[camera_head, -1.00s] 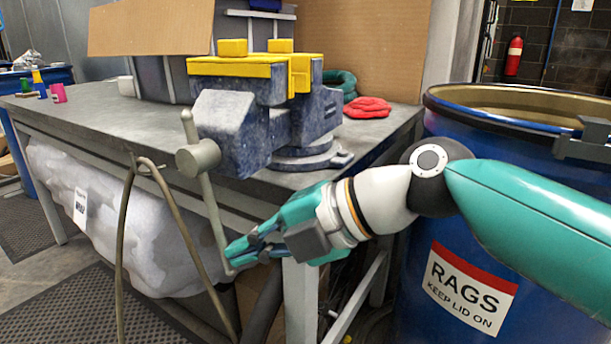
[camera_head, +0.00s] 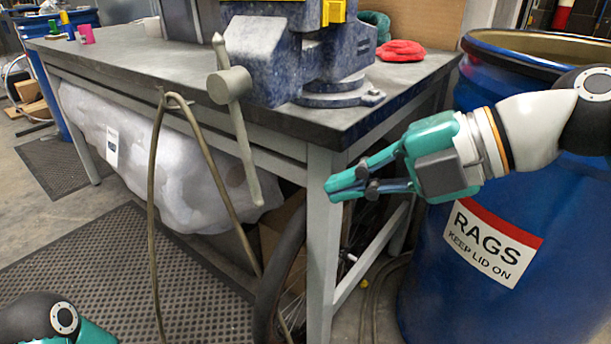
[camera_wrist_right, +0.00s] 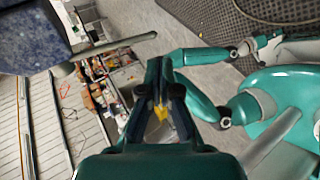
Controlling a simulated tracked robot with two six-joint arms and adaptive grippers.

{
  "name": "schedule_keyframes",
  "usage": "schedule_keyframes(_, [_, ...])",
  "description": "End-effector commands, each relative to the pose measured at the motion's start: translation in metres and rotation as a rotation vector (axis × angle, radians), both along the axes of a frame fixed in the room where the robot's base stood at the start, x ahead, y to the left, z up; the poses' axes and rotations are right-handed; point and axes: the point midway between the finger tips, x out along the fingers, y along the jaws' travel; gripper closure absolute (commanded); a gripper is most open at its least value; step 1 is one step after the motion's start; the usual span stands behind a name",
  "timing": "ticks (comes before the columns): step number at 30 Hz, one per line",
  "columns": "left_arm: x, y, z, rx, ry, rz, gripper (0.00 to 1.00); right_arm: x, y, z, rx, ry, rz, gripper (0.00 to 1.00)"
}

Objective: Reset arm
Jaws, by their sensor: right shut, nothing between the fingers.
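My right gripper (camera_head: 347,187) is shut and empty in the head view. It is in front of the workbench's front right leg, below and right of the vise handle (camera_head: 243,135), and apart from the handle. In the right wrist view the shut right fingers (camera_wrist_right: 158,75) point away, with the grey vise handle (camera_wrist_right: 110,47) to their left. The blue vise (camera_head: 270,60) sits on the bench above. Part of my left arm shows at the lower left of the head view; its gripper is out of that view. Teal arm parts of mine show at right in the wrist view.
The grey workbench (camera_head: 140,75) fills the middle, with a hose (camera_head: 157,190) hanging from its edge and a wrapped white bundle (camera_head: 180,160) beneath. A blue rags drum (camera_head: 425,270) stands close beside my right arm. A red cloth (camera_head: 400,50) lies on the bench. Floor is open at left.

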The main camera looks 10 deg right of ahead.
Motion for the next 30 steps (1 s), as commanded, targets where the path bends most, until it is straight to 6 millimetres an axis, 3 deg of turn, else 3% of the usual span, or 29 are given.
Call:
schedule_keyframes(3, [0.0,0.0,0.005,0.0,0.0,0.0,1.0,-0.01,-0.022,0.005,0.0,-0.001,-0.005,1.0])
schedule_keyframes(10, [0.0,0.0,0.008,0.0,0.0,0.0,1.0,-0.019,-0.045,0.008,-0.001,0.004,-0.008,1.0])
schedule_keyframes(13, [0.0,0.0,0.011,0.0,0.0,0.0,1.0,-0.009,-0.048,-0.004,-0.007,0.047,-0.014,1.0])
schedule_keyframes(15, [0.0,0.0,0.013,0.0,0.0,0.0,1.0,0.006,-0.047,-0.022,-0.015,0.105,-0.015,1.0])
schedule_keyframes(17, [0.0,0.0,0.015,0.0,0.0,0.0,1.0,0.019,-0.043,-0.049,-0.024,0.184,-0.009,1.0])
schedule_keyframes(20, [0.0,0.0,0.019,0.0,0.0,0.0,1.0,0.034,-0.037,-0.112,-0.055,0.35,0.008,1.0])
schedule_keyframes(24, [0.0,0.0,0.025,0.0,0.0,0.0,1.0,0.043,-0.033,-0.218,-0.11,0.604,-0.036,1.0])
schedule_keyframes(28, [0.0,0.0,0.029,0.0,0.0,0.0,1.0,0.031,-0.033,-0.317,-0.161,0.876,-0.178,1.0])
schedule_keyframes(30, [0.0,0.0,0.031,0.0,0.0,0.0,1.0,0.014,-0.034,-0.369,-0.195,1.026,-0.286,1.0])
